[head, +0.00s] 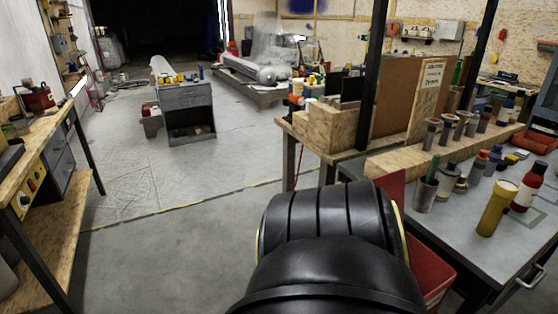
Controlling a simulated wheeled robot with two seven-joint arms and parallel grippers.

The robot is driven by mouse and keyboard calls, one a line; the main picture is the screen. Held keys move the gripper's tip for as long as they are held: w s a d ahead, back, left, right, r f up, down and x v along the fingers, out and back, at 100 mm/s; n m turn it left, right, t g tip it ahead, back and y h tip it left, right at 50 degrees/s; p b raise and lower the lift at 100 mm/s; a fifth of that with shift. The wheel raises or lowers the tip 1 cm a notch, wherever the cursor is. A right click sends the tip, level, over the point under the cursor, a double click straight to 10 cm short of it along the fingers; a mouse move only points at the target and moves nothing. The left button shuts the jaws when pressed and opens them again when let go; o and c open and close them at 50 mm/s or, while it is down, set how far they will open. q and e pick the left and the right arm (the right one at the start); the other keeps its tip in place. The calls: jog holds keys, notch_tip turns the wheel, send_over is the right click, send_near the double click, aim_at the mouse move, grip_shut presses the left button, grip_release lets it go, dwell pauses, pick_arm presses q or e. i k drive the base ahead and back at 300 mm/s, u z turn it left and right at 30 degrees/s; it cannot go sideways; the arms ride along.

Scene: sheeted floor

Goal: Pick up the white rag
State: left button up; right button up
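I cannot make out a white rag anywhere in the head view. Neither of my grippers shows. A large black rounded part, which looks like a link of my own arm, fills the bottom middle and hides part of the floor and the right table's near side.
A workbench (22,170) stands at the left. A grey cabinet (187,97) stands farther back. The floor (150,245) between is clear.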

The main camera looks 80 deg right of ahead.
aim_at(522, 155)
jog(key=z, duration=2.25)
jog(key=i, duration=2.75)
jog(key=z, duration=2.65)
jog(key=i, duration=0.3)
jog(key=u, duration=2.45)
